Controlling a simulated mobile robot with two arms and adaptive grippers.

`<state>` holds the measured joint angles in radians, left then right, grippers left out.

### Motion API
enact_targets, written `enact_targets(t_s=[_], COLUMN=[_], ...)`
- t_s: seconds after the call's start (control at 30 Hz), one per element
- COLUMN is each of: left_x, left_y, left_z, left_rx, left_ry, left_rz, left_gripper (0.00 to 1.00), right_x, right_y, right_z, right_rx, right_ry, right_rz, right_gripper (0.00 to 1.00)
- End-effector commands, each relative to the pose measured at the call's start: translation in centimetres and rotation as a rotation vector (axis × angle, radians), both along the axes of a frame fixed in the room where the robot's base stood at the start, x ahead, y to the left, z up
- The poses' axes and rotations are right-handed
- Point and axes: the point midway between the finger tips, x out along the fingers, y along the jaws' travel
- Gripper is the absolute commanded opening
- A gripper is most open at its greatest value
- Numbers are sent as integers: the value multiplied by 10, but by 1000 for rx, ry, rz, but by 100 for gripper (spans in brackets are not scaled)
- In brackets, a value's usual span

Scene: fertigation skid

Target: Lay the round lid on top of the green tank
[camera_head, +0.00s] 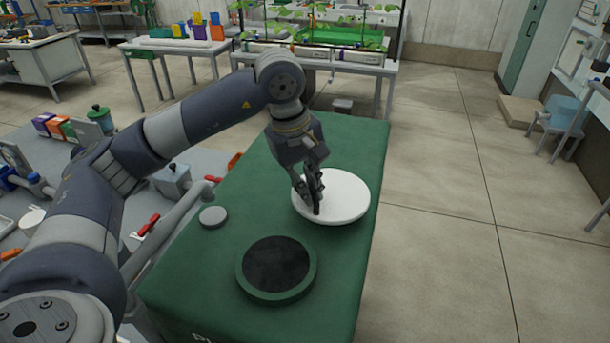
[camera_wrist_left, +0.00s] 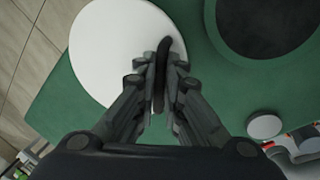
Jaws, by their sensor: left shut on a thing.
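The round white lid (camera_head: 345,197) lies flat on, or just above, the top of the green tank (camera_head: 210,270), beyond the tank's round opening. The opening (camera_head: 277,266) has a raised green rim, is dark inside and is uncovered. My left gripper (camera_head: 315,208) is over the left part of the lid, shut on its dark handle. In the left wrist view the lid (camera_wrist_left: 110,45) fills the upper left, the fingers close around the black handle (camera_wrist_left: 163,75), and the opening (camera_wrist_left: 265,25) is at the upper right. My right gripper is not in view.
A small grey round cap (camera_head: 213,217) sits on the tank left of the opening. Grey pipework with red-handled valves (camera_head: 148,225) runs along the tank's left side. Planter tables stand behind. The floor (camera_head: 480,200) to the right is clear.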

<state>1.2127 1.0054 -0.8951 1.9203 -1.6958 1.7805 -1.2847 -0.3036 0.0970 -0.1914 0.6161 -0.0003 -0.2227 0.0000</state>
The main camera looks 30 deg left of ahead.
Motion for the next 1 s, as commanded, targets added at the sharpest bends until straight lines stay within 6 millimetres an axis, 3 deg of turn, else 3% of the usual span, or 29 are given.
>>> enact_targets(t_s=[0.2,0.33,0.6,0.8,1.0], left_x=[37,49,61,59,59], left_y=[32,42,54,52,52], left_z=[-3,-4,-6,-41,-42], left_rx=[-2,-2,-1,0,-1], left_ry=[1,0,-1,0,-1], left_rz=[5,1,3,0,0], left_gripper=[0,0,0,0,0], right_x=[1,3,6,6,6], right_y=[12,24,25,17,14], right_z=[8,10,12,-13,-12], right_rx=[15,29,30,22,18], right_ry=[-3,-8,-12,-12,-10], right_rz=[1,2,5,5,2], right_gripper=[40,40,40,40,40])
